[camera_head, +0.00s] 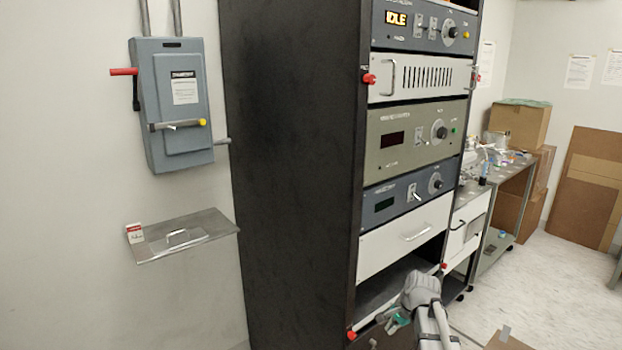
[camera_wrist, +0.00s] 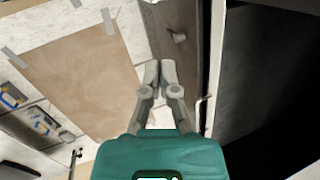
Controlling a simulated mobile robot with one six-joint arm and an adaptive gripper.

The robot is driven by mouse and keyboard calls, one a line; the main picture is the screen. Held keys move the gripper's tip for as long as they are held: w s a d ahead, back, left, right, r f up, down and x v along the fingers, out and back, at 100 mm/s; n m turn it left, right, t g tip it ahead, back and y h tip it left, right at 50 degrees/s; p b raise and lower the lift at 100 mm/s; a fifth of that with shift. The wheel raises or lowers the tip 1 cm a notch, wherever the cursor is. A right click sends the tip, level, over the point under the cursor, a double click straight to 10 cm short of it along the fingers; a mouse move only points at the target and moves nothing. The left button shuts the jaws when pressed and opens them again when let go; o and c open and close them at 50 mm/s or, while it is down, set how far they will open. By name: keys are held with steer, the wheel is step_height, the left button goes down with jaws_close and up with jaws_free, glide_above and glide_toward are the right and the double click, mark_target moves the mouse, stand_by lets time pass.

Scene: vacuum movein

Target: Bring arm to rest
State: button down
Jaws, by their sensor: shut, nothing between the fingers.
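My arm reaches in at the bottom right of the head view, in front of the lower part of the equipment rack (camera_head: 295,150). My gripper (camera_head: 375,345) is low at the bottom edge there, mostly cut off or hidden. In the wrist view my gripper (camera_wrist: 160,66) shows its two fingers together, shut and empty. A dark open space (camera_wrist: 265,80) lies to its right and a brown sheet (camera_wrist: 80,75) on the floor to its left.
The rack holds several panels, the top one (camera_head: 425,25) reading IDLE. A grey switch box (camera_head: 172,105) and a small metal shelf (camera_head: 180,237) are on the left wall. A cart (camera_head: 512,190) and cardboard boxes (camera_head: 520,125) stand behind at right. The floor (camera_head: 560,285) at right is mostly clear.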

steer(key=s+a+r+n+g+h+p, duration=0.1)
steer(key=s+a+n, duration=0.2)
steer(key=s+n, duration=0.3)
steer(key=s+a+r+n+g+h+p, duration=0.1)
steer(key=s+a+n+h+p, duration=0.1)
steer(key=s+n, duration=0.3)
steer(key=s, duration=0.4)
steer(key=shift+a+r+n, duration=0.4)
